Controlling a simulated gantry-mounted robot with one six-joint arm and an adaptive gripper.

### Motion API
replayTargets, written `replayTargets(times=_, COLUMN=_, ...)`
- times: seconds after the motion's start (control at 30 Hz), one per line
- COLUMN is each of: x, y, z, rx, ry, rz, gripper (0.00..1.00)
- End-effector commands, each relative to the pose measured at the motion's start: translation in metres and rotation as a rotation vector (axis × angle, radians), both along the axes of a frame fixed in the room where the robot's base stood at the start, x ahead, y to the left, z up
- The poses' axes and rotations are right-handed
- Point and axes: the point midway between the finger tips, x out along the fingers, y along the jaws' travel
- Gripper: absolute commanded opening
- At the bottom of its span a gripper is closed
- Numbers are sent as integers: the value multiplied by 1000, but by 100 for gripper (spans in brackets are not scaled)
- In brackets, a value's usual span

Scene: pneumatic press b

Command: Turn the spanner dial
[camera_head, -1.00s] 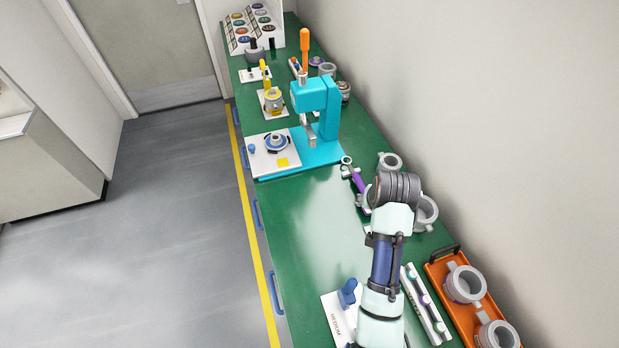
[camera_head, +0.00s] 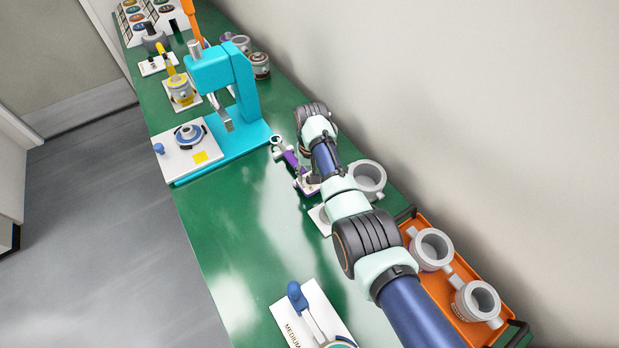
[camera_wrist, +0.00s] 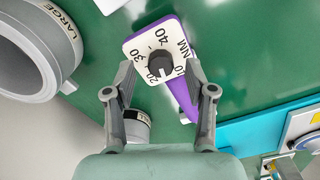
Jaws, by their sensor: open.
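The purple spanner (camera_head: 290,158) lies on the green bench to the right of the turquoise press. In the wrist view its purple body (camera_wrist: 183,97) runs under my right finger. Its white face carries a black dial knob (camera_wrist: 160,63) and the numbers 10 to 40 with NM. My gripper (camera_wrist: 160,73) is open above it, one finger on each side of the dial face. The fingertips look apart from the knob; their height above it is hard to tell.
A grey ring marked LARGE (camera_wrist: 52,42) stands left of my gripper. A small grey cylinder (camera_wrist: 138,125) sits by my left finger. The turquoise press (camera_head: 245,95) stands beyond the spanner. An orange tray (camera_head: 468,325) holds grey rings.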

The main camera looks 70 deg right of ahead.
Motion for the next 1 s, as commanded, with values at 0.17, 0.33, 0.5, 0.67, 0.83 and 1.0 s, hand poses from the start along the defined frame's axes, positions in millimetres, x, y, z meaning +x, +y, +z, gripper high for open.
replayTargets(times=0.17, x=0, y=0, z=-15, rx=-1, ry=-1, rz=0, gripper=55)
replayTargets(times=0.33, x=0, y=0, z=-15, rx=-2, ry=-1, rz=1, gripper=55)
replayTargets(times=0.5, x=0, y=0, z=-14, rx=-1, ry=-1, rz=1, gripper=35)
replayTargets(times=0.67, x=0, y=0, z=-14, rx=-1, ry=-1, rz=1, gripper=9)
replayTargets(times=0.83, x=0, y=0, z=-14, rx=-1, ry=-1, rz=-1, gripper=0)
replayTargets(times=1.0, x=0, y=0, z=-14, rx=-1, ry=-1, rz=-25, gripper=0)
